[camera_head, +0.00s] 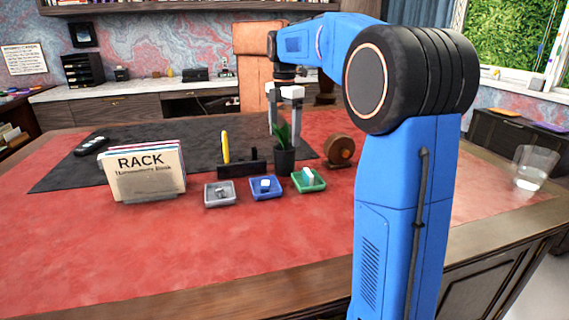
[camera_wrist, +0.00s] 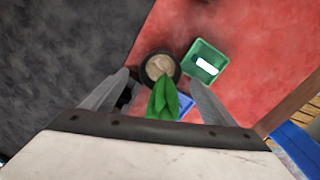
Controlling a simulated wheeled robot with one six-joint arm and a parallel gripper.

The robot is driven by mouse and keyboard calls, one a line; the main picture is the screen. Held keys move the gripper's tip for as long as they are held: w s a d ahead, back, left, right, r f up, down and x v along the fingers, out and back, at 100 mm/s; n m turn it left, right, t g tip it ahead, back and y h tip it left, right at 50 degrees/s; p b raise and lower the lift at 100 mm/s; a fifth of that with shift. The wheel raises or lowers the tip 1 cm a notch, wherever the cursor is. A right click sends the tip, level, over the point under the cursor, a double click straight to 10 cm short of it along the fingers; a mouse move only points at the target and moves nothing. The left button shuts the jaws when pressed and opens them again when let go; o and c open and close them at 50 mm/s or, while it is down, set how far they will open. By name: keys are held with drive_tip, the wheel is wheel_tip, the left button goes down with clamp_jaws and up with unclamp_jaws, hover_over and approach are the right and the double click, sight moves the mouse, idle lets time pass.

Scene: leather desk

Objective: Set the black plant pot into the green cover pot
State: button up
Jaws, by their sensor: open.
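The black plant pot (camera_head: 284,163) stands upright on the desk, with green leaves rising from it. In the wrist view its dark rim (camera_wrist: 147,76) surrounds pale soil, with the leaves pointing toward my gripper. My gripper (camera_head: 284,134) is open above the pot, its fingers on either side of the leaves. In the wrist view the fingertips (camera_wrist: 158,82) are apart and hold nothing. I see no clear green cover pot. The only green container is a shallow square tray (camera_head: 319,186) right of the pot, with a white item inside; it also shows in the wrist view (camera_wrist: 218,52).
A blue tray (camera_head: 253,192) and a grey tray (camera_head: 209,202) stand left of the green one. A dark holder (camera_head: 229,170) with a yellow item is left of the pot. A round brown object (camera_head: 339,150) stands right. The red desk front (camera_head: 200,255) is clear.

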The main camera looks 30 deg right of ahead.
sight(284, 148)
drive_tip(key=shift+f, duration=2.95)
drive_tip(key=shift+r, duration=0.1)
drive_tip(key=c, duration=1.9)
